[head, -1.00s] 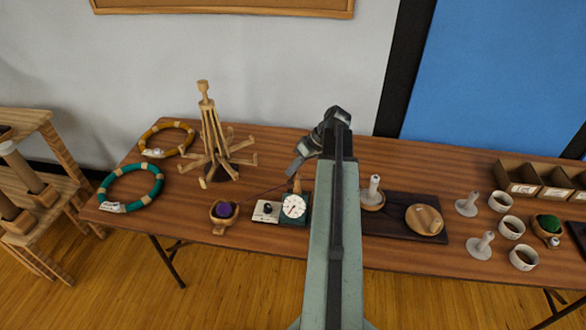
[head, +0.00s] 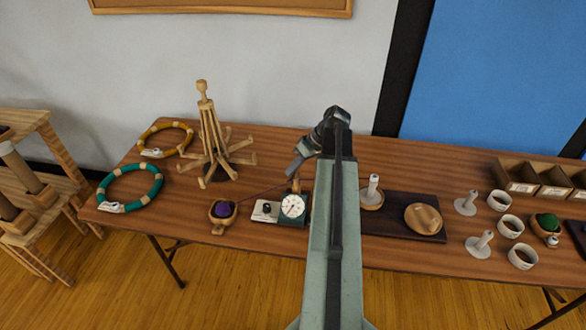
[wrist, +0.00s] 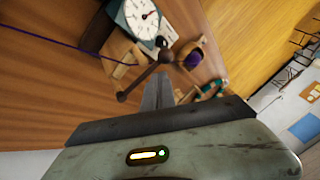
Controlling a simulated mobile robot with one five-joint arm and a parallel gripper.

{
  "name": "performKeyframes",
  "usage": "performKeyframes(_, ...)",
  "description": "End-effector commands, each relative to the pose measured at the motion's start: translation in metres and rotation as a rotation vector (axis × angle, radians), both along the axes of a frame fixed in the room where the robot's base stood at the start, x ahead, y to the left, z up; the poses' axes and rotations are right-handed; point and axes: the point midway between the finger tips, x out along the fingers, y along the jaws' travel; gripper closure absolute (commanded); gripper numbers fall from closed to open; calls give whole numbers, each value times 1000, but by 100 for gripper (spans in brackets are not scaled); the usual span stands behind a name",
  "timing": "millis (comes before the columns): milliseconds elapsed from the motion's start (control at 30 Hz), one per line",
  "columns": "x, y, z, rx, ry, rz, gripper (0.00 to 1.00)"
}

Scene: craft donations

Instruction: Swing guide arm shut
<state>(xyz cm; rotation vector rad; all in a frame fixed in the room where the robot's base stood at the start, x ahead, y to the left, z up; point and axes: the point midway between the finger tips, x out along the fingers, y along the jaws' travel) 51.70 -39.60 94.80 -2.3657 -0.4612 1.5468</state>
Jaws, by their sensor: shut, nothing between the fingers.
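A yarn counter with a white dial (head: 293,206) and dark teal body stands at the table's front, left of my arm. In the wrist view its dial (wrist: 143,18) is at the top. The guide arm (wrist: 145,77), a dark rod with round knobs, shows slanting just beyond my fingers. My gripper (wrist: 158,88) is shut and empty, with its tips close to the rod. I cannot tell whether they touch it. In the head view my gripper (head: 293,171) is just behind the counter, and the guide arm is not clear there. Purple yarn runs to the counter.
A dark board (head: 390,222) with wooden parts lies right of my arm.

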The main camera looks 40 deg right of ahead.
Motion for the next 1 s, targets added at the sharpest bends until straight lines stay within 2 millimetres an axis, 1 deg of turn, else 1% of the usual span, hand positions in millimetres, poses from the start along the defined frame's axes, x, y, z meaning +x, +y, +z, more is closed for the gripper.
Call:
performKeyframes(467, 0, -1, 0, -1, 0, -1, 100)
performKeyframes(800, 5, -15, 0, -1, 0, -1, 100)
performKeyframes(1000, 5, -17, 0, 0, 0, -2, 100)
